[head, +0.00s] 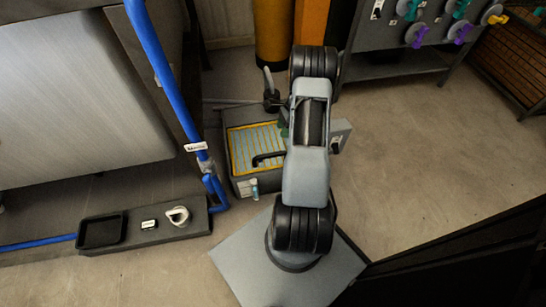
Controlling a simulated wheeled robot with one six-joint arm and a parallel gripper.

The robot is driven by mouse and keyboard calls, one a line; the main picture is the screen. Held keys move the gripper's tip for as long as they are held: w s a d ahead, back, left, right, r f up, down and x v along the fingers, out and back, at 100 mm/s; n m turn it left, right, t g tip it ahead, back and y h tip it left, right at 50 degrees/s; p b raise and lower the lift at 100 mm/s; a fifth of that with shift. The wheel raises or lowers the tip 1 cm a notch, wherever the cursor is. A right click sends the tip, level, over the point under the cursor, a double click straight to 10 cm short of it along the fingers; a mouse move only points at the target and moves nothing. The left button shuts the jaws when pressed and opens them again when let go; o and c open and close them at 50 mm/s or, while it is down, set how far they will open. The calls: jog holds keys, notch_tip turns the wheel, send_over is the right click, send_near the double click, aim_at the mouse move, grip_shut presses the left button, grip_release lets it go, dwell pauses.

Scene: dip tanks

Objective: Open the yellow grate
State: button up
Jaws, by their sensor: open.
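The yellow grate (240,163) is a yellow-rimmed panel with pale bars, lying flat on top of a dark grey floor box (241,186). A black handle (268,158) stands on the grate's right part, towards its near edge. The grate looks shut over the box. My arm passes over the right side of the box and covers part of it. No contact with the handle shows.
A blue pipe (160,60) runs down left of the box, beside a large pale tank (75,90). A small bottle (254,188) stands at the box's near side. A valve-like dark fitting (271,101) sits behind it. Open floor (430,150) lies to the right.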

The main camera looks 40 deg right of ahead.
jog(key=b+x, duration=0.4)
jog(key=x, duration=0.9)
jog(key=shift+f, duration=0.35)
jog(key=shift+c, duration=0.5)
grip_shut()
